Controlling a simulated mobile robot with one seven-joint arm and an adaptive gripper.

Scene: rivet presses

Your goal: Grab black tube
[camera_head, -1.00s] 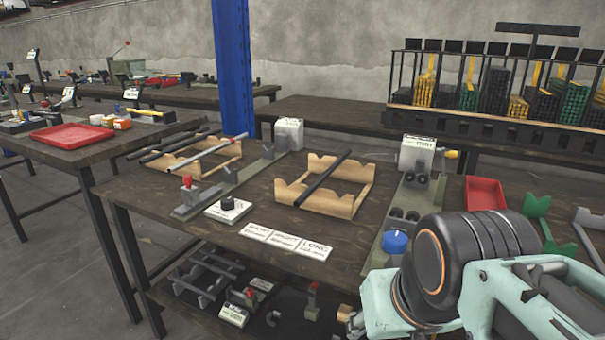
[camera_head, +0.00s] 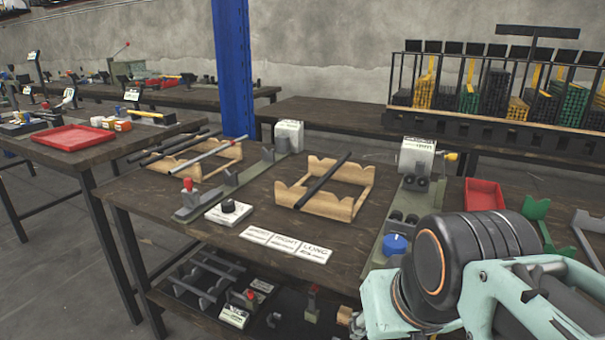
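A black tube (camera_head: 322,180) lies at a slant across a wooden cradle (camera_head: 347,205) in the middle of the near workbench. Its ends stick out past the notched cradle sides. More dark tubes (camera_head: 168,149) lie across a second wooden cradle (camera_head: 206,170) on the left, beside a grey tube (camera_head: 213,146). My arm, a black rounded joint with mint-green parts, fills the lower right corner, to the right of and nearer than the middle cradle. No gripper fingertips show, so I cannot see whether the gripper is open.
Green-based presses stand on both sides of the middle cradle, with a blue knob (camera_head: 396,244) on the right one. White label cards (camera_head: 286,244) lie in front. A red tray (camera_head: 484,194) is at right. A blue post (camera_head: 233,70) rises behind. The lower shelf holds fixtures.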

